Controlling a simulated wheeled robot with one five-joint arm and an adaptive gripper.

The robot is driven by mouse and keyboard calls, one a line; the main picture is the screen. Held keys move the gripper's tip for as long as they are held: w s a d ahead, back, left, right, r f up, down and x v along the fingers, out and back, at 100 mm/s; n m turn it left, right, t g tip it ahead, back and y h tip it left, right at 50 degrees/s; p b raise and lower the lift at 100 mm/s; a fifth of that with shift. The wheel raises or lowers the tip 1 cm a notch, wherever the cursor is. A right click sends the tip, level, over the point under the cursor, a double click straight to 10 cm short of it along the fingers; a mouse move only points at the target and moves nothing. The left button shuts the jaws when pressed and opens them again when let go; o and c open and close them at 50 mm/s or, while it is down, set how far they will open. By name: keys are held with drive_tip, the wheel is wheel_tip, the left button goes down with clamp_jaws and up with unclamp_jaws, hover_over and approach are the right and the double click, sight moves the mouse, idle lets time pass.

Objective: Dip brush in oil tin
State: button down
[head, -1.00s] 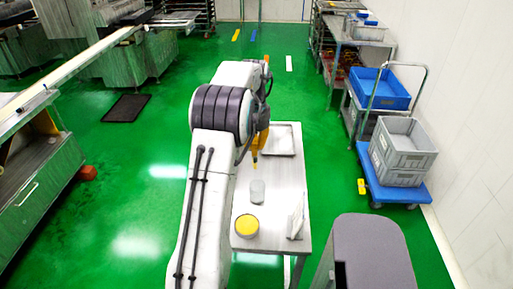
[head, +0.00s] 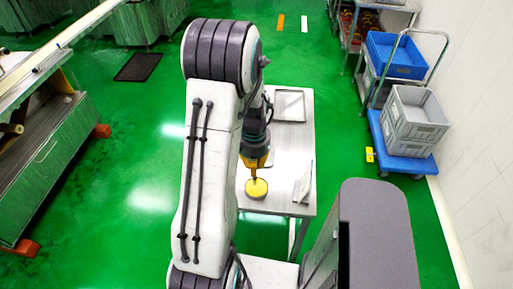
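The oil tin (head: 257,190) is a round tin with a yellow top, standing on the metal table (head: 281,207) toward its near left edge. My gripper (head: 254,165), yellow and dark, points down right above the tin. A slim brush (head: 253,177) seems to stick down from between its fingers, and its lower end meets the yellow surface in this view. I cannot tell how deep it reaches. The fingers are small and partly hidden by my arm, but look closed around the brush.
A shallow metal tray (head: 290,105) lies at the table's far end. A small pale upright stand (head: 303,184) is at its right edge. A blue trolley with grey crates (head: 416,121) stands at the right.

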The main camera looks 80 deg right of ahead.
drive_tip(key=d, duration=0.3)
drive_tip(key=shift+f, duration=0.4)
drive_tip(key=shift+f+b, duration=1.35)
drive_tip(key=shift+f, duration=1.55)
drive_tip(key=shift+f+b, duration=0.55)
drive_tip(key=shift+b, duration=0.1)
idle(0.6)
drive_tip(key=shift+r, duration=0.2)
wheel_tip(320, 180, up, 7)
drive_tip(key=p, duration=0.4)
drive_tip(key=shift+f, duration=0.15)
idle(0.3)
